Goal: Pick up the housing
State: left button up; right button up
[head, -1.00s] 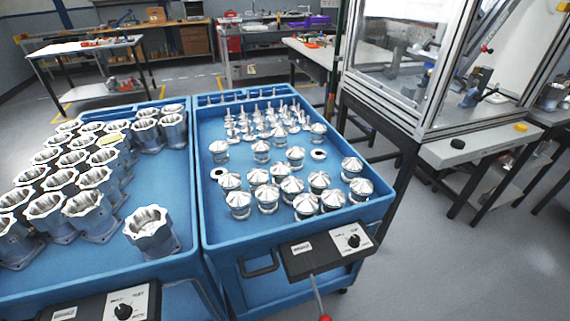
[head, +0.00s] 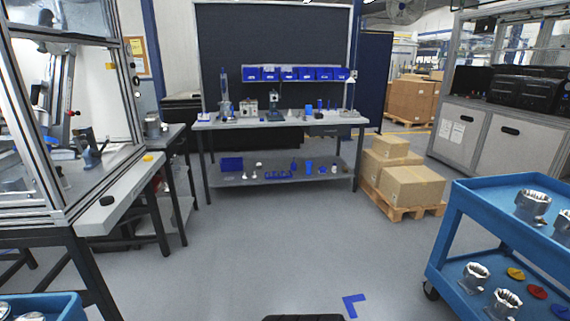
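Silver machined housings with scalloped rims stand on a blue two-level cart at the right edge. One housing (head: 532,205) is on the cart's upper shelf, with another housing (head: 562,226) beside it, cut by the frame edge. Two more, a housing (head: 475,277) and a housing (head: 503,303), are on the lower shelf. Neither of my grippers shows in the head view.
The blue cart (head: 485,222) stands at the right. Grey floor (head: 270,255) is open in the middle. A workbench (head: 280,121) with blue bins is at the back. Cardboard boxes (head: 412,187) sit on a pallet. A glass-walled machine stands at the left.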

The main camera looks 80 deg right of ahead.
aim_at(532, 204)
jog(key=z, duration=4.3)
jog(key=i+j+z, duration=0.25)
jog(key=i+j, duration=0.15)
jog(key=i, duration=0.3)
jog(key=i+j+z, duration=0.3)
jog(key=i+j, duration=0.25)
jog(key=i, duration=0.15)
